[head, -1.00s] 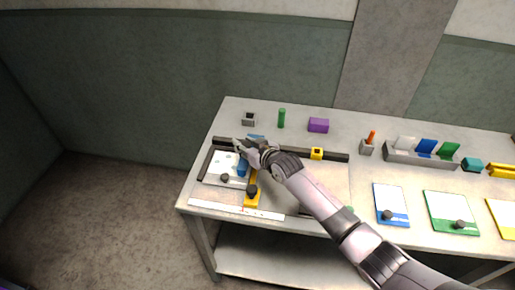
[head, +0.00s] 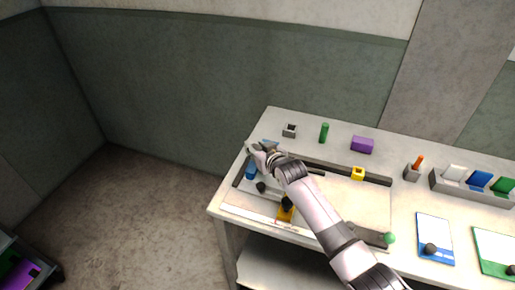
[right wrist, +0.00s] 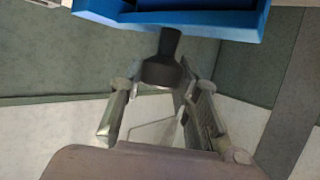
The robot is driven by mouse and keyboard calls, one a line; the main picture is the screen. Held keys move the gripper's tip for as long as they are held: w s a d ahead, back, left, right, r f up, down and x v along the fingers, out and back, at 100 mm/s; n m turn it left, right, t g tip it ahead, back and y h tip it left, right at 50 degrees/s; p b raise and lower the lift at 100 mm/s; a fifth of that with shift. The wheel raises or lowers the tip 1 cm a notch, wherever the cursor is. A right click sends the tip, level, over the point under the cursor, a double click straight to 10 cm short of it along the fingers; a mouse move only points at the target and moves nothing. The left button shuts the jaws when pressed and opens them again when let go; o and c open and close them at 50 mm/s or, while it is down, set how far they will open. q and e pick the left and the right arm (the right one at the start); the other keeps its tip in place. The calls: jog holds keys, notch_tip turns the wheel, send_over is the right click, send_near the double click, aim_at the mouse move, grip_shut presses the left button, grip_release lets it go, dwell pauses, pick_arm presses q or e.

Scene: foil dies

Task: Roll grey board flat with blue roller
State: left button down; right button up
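My right gripper (head: 258,151) is over the left end of the worktable. In the right wrist view its fingers (right wrist: 162,92) are closed around the dark knob (right wrist: 163,68) of the blue roller (right wrist: 185,20). Whether the roller touches the board cannot be told. My left gripper is not in view.
A black knob (head: 262,187) and a yellow tool (head: 285,211) with a black knob stand near the board. A dark rail with a yellow block (head: 358,173) runs behind.

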jog(key=o, duration=0.4)
jog(key=shift+d, duration=0.1)
jog(key=shift+o, duration=0.2)
jog(key=v, duration=1.2)
